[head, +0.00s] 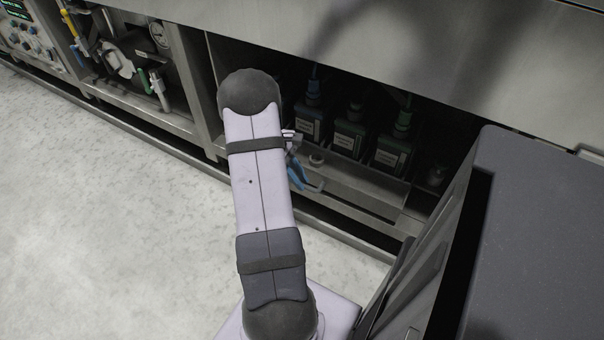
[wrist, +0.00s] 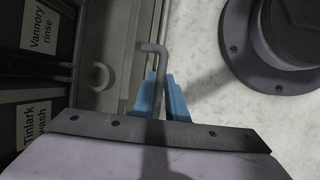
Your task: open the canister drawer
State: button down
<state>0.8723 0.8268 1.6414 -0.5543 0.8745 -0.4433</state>
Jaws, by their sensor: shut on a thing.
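The canister drawer (head: 366,182) is a low metal tray under the machine, seen right of my arm in the head view. Several dark canisters (head: 349,137) with pale labels and hoses stand in it. In the wrist view its metal front (wrist: 118,60) runs along the left. The grey bent-rod handle (wrist: 152,47) sticks out from that front. My gripper (wrist: 160,78) has its blue fingers on either side of the rod and is shut on it. In the head view the gripper (head: 297,174) shows partly behind my arm, at the drawer front.
Canister labels (wrist: 38,30) read "Vannory rinse" and "Tinlark wash". A dark grey cabinet-like body (head: 540,240) stands at right. Valves and pipes (head: 130,65) fill the left bay. The pale floor (head: 110,220) in front is clear.

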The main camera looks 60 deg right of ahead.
jog(key=a+p, duration=0.5)
jog(key=a, duration=2.3)
jog(key=shift+p, duration=0.35)
jog(key=c, duration=1.8)
grip_release()
jog(key=shift+o, duration=0.2)
jog(key=shift+r, duration=0.1)
jog(key=p+v, duration=0.3)
jog(key=v, duration=0.4)
jog(key=shift+r, duration=0.1)
